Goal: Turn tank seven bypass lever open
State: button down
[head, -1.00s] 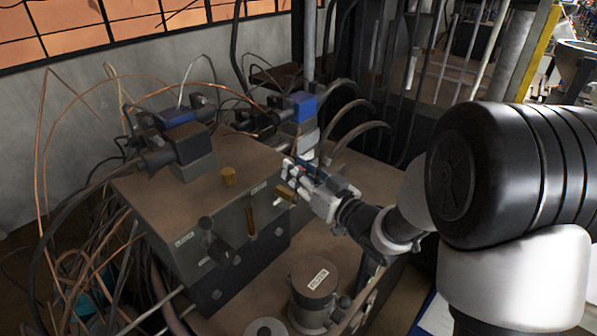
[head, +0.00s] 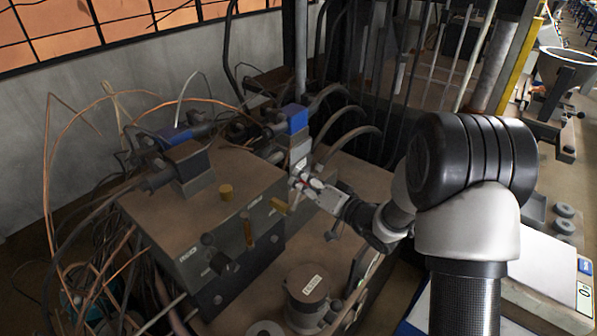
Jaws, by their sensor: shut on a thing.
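My gripper (head: 305,184) is at the far right end of the brown valve box (head: 185,215), beside a grey block with a blue top (head: 296,122). Its jaws are shut on a small lever there, mostly hidden by the fingers; a bit of red shows between them. I cannot read its label or tell its exact angle. On the front of the box, nearer to the camera, are a brass handle (head: 279,206), a second brass handle (head: 247,230) and a black-knobbed lever (head: 214,256), all apart from my gripper.
A round labelled canister (head: 308,290) stands on the bench below my gripper. Black hoses (head: 350,125) arch behind it. Loose copper wires and cables (head: 95,270) crowd the left. A white scale (head: 545,270) sits at the right.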

jog(key=shift+w+d+f+m+p, duration=0.35)
jog(key=shift+w+d+m+p, duration=0.15)
jog(key=shift+m+p, duration=0.4)
notch_tip(320, 180, down, 7)
jog(key=w+d+m+g+y+p, duration=0.1)
jog(key=w+m+g+p, duration=0.1)
jog(key=m+p, duration=0.4)
jog(key=shift+w+d+f+m, duration=0.2)
jog(key=shift+d+m, duration=0.15)
jog(key=shift+m, duration=0.55)
jog(key=shift+s+f+g, duration=0.1)
jog(key=shift+g, duration=0.2)
jog(key=c, duration=1.3)
grip_release()
jog(key=v, duration=1.2)
